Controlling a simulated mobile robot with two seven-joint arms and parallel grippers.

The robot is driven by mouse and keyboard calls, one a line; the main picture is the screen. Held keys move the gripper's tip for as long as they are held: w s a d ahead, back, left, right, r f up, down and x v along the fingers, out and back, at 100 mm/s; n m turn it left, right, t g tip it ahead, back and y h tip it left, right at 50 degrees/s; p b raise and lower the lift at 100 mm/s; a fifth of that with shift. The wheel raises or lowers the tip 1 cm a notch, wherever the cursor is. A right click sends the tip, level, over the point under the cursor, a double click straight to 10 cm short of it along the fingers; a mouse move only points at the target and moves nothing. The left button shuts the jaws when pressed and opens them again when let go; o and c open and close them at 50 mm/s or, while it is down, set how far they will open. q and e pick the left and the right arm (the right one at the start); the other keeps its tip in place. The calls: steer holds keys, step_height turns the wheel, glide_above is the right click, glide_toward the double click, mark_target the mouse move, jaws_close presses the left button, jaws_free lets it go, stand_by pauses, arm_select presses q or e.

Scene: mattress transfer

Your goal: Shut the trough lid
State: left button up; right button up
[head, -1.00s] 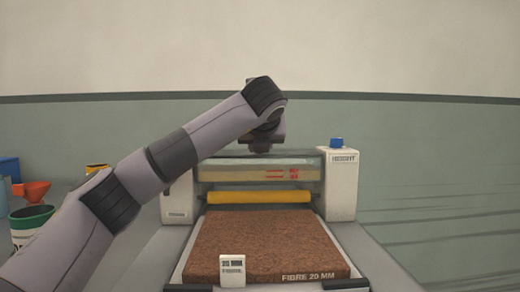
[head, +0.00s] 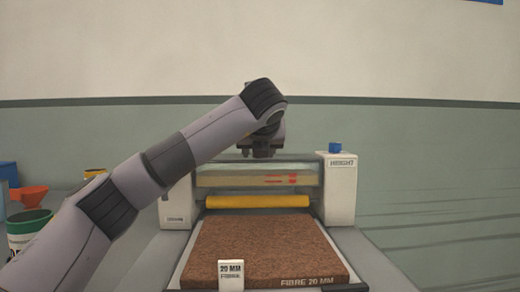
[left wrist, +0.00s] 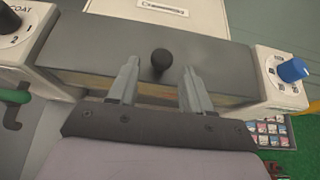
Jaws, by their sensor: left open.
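The trough (head: 225,180) is the pale, see-through-fronted box across the machine, between two white end housings. Its grey lid (left wrist: 95,55) shows in the left wrist view as a long panel spanning the housings, with a round black knob (left wrist: 161,60) in its middle. My left gripper (left wrist: 160,75) is open. Its two fingers point towards the lid, one on each side of the knob's line, with nothing held between them. Whether they touch the lid I cannot tell. In the head view my left gripper (head: 259,152) is just above the trough, its fingertips partly hidden. My right gripper is out of view.
A yellow roller (head: 258,202) lies below the trough. A blue knob (head: 335,147) tops the right housing (head: 341,190). Pots and an orange funnel (head: 29,195) stand at left.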

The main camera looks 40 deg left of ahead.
arm_select(q)
steer(key=v, duration=0.6)
steer(key=shift+d, duration=0.25)
steer(key=shift+w+r, duration=0.1)
steer(key=shift+r, duration=0.15)
